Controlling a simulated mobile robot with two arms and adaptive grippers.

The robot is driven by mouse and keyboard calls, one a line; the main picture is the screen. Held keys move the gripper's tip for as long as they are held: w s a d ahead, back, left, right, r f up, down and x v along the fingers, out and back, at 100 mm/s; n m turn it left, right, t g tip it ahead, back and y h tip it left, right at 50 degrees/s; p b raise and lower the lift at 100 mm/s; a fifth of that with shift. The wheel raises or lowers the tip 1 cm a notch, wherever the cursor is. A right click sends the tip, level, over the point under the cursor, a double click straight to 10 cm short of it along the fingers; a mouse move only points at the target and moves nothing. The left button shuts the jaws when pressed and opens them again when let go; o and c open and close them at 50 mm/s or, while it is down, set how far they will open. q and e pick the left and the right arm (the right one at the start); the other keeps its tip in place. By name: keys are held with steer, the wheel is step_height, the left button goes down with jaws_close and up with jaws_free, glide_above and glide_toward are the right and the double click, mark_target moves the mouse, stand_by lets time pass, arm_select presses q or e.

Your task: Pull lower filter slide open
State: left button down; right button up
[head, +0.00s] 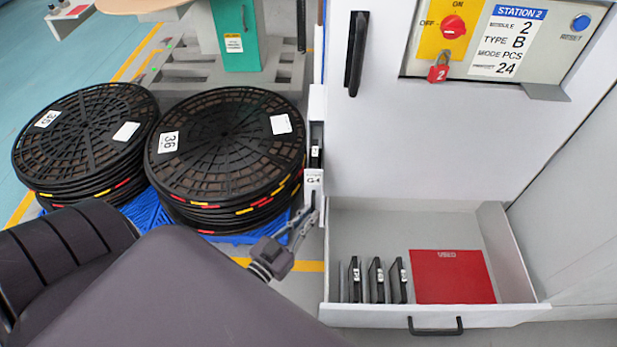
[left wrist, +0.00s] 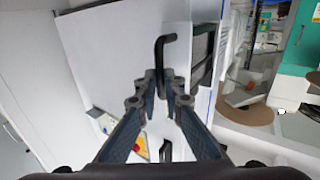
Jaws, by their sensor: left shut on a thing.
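The narrow white filter slide (head: 314,184), with a small label reading something like G4, stands at the left edge of the Station 2 cabinet (head: 420,140). A dark strip shows just above the label. My left gripper (head: 307,222) is at the slide's lower end, low beside the cabinet. In the left wrist view its fingertips (left wrist: 166,80) are closed around the lower part of a black bent handle (left wrist: 160,50). How far the slide stands out is hard to tell. My right gripper is out of view.
An open drawer (head: 400,230) below the cabinet holds several upright black filters (head: 377,280) and a red mat marked USED (head: 452,277). Two stacks of black reels (head: 228,145) (head: 85,140) stand on a blue pallet (head: 148,212) at left. A red padlock (head: 438,72) hangs on the panel.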

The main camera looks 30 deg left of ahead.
arm_select(q)
steer(key=shift+s+d+p, duration=0.25)
steer(key=shift+s+d, duration=0.3)
steer(key=shift+s, duration=0.35)
steer(key=shift+s+d+p, duration=0.25)
steer(key=shift+s+d, duration=0.25)
steer(key=shift+s, duration=0.4)
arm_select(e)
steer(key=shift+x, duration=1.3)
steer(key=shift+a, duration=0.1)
arm_select(q)
steer(key=c, duration=2.3)
jaws_free()
steer(key=s, duration=1.2)
steer(key=shift+a, duration=0.25)
